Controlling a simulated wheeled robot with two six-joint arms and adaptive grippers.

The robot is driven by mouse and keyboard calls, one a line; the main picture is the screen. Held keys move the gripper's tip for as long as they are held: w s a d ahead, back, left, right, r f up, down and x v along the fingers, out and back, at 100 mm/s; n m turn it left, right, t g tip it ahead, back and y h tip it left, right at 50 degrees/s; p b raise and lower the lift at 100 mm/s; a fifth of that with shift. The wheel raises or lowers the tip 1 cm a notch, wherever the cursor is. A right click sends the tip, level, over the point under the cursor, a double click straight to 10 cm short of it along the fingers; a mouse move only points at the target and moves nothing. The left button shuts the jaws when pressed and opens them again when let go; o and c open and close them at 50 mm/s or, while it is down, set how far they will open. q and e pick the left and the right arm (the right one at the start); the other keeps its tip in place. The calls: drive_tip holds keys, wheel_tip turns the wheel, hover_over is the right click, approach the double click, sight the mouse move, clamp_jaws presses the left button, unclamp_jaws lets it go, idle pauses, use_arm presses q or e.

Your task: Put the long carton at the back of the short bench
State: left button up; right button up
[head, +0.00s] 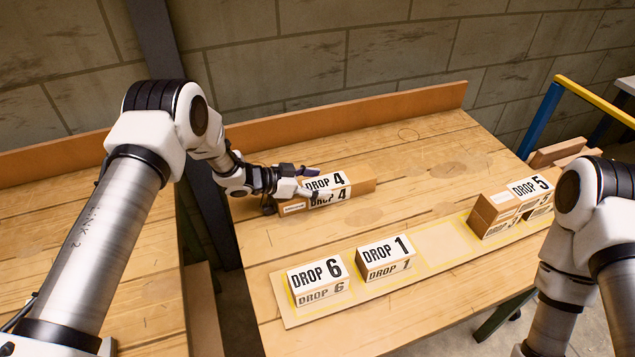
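The long carton (362,187), a brown box labelled DROP 4, is towards the back of the wooden short bench (420,150), in front of its raised back board. Its long side runs roughly along that board, with bare wood between them. My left gripper (314,181) is at the carton's left part, its fingers apart and overlapping the carton and its label. I cannot tell whether the fingers press on it, or whether it rests fully on the wood. My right gripper is out of view; only my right arm shows at the lower right.
Cartons DROP 6 (318,282), DROP 1 (386,257) and DROP 5 (510,205) stand on a yellow-marked strip (440,243) along the front. An empty marked space lies between DROP 1 and DROP 5. A dark post (180,60) rises behind my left arm. A blue-and-yellow rail (541,120) stands right.

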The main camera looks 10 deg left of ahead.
use_arm(q)
drive_tip(key=shift+r, duration=0.1)
drive_tip(key=shift+s+a+r, duration=0.1)
drive_tip(key=shift+a, duration=0.1)
drive_tip(key=v, duration=1.1)
drive_tip(key=shift+s+a+r+b, duration=0.1)
drive_tip(key=shift+s+a+b, duration=0.1)
drive_tip(key=shift+a+b, duration=0.1)
